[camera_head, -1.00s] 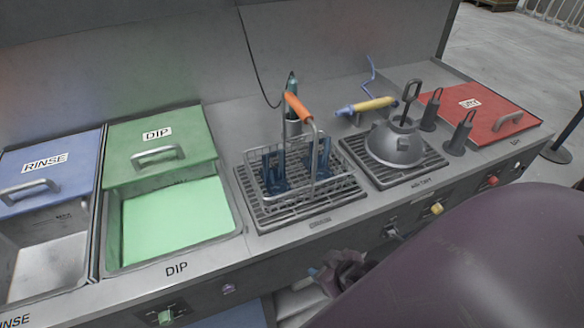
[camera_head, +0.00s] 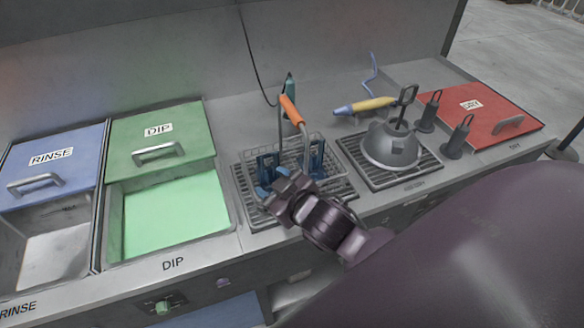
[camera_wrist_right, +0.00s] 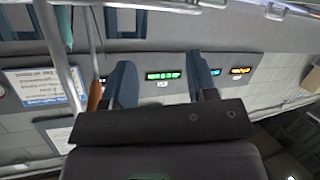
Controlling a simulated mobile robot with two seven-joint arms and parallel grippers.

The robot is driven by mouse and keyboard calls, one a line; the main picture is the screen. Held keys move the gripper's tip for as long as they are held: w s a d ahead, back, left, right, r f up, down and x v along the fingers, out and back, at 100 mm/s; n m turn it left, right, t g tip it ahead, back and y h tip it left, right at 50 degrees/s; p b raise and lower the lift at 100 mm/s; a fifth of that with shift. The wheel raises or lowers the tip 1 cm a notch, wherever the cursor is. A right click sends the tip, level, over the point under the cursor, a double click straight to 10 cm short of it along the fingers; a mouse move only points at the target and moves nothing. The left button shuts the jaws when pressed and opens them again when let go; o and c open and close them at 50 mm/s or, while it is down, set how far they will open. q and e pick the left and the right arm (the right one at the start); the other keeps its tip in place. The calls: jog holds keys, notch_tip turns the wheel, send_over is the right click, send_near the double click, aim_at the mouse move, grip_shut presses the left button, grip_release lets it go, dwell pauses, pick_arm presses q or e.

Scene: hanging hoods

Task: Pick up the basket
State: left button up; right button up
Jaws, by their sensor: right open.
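The wire basket (camera_head: 338,184) stands on a dark grate in the middle of the counter. Its orange grip (camera_head: 291,109) tops a tall metal handle and also shows in the wrist view (camera_wrist_right: 95,95). Blue parts (camera_head: 317,158) stand inside the basket. My right gripper (camera_head: 282,186) is in front of the basket's near left side and hides part of it. Its jaws (camera_wrist_right: 163,76) are apart with nothing between them, and the orange grip lies left of both in the wrist view. Whether the gripper touches the basket, I cannot tell. My left gripper is out of view.
An open green-lidded dip basin (camera_head: 175,220) and a blue-lidded rinse basin (camera_head: 60,155) are at left. A grey dome-shaped part (camera_head: 390,147) stands on the right grate, with a yellow-and-blue tool (camera_head: 365,105) behind it. A red lid (camera_head: 480,112) is farther right.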

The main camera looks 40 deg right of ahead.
jog(key=w+a+r+n+t+y, duration=0.1)
jog(key=w+a+r+n+y, duration=0.1)
jog(key=a+r+n+y, duration=0.45)
jog(key=w+a+r+n+t+y, duration=0.2)
jog(key=w+a+r+n+y, duration=0.1)
jog(key=a+r+n+y, duration=0.3)
jog(key=s+a+r+n+g+y, duration=0.2)
jog(key=a+r+n+g+y, duration=0.2)
jog(key=n+g+y, duration=0.25)
notch_tip(320, 180, up, 3)
jog(key=n+g+h+p, duration=0.3)
jog(key=n+g+h, duration=0.8)
jog(key=h, duration=1.1)
send_over(290, 107)
jog(key=shift+m+g, duration=0.25)
jog(key=shift+m, duration=0.15)
notch_tip(290, 107, down, 5)
jog(key=shift+w+r, duration=0.15)
jog(key=shift+r, duration=0.05)
jog(key=shift+f, duration=0.6)
notch_tip(290, 107, down, 3)
jog(key=shift+d+f+p, duration=0.1)
jog(key=shift+f+p, duration=0.05)
jog(key=shift+p, duration=0.4)
jog(key=shift+d+f, duration=0.1)
jog(key=shift+f, duration=0.35)
grip_shut()
jog(key=shift+r, duration=0.1)
